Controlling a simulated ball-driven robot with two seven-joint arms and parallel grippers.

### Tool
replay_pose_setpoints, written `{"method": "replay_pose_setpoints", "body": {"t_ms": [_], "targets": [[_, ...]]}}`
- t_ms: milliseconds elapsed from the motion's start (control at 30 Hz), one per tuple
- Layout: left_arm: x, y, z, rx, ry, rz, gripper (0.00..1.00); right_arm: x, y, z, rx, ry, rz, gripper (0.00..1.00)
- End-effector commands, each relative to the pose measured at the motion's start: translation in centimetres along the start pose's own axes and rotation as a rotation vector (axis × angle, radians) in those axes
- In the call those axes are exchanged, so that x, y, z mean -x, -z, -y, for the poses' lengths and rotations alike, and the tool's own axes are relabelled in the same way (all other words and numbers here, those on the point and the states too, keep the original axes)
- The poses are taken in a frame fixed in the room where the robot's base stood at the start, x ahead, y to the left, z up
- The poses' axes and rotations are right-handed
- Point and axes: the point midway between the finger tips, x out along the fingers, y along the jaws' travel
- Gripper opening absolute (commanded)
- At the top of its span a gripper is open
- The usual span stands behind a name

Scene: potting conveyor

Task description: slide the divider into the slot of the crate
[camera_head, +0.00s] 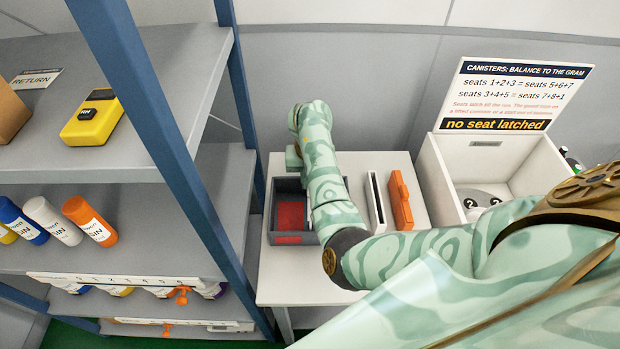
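A grey open crate (281,226) with a red inside stands on the small white table. My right arm comes in from the right and reaches over it, covering its right side. The end of my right arm, with the gripper (294,158), is over the crate's far side. Its fingers are too hidden to tell whether they are open or shut. An orange flat panel (400,200), possibly the divider, stands on edge to the right of the crate. The crate's slot cannot be made out. My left gripper is not in view.
A white narrow holder with a dark slot (376,200) stands between my arm and the orange panel. A white bin (452,196) under a sign (512,95) stands to the right. A shelf with a blue post (165,130) borders the left. The table's front (290,280) is clear.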

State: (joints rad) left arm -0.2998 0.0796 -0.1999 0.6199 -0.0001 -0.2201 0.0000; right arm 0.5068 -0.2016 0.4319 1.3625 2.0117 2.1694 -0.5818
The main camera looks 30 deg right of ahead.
Motion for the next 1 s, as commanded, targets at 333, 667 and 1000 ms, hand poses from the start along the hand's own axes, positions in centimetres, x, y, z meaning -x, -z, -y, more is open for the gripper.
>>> {"method": "replay_pose_setpoints", "body": {"t_ms": [333,667,1000], "targets": [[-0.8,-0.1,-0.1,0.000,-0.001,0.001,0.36,-1.0,0.0,0.0,0.000,0.000,0.000,0.00],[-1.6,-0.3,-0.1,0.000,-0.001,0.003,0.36,-1.8,0.0,0.0,0.000,0.000,0.000,0.00],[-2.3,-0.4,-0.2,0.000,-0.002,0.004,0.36,-2.6,0.0,0.0,0.000,0.000,0.000,0.00]]}}
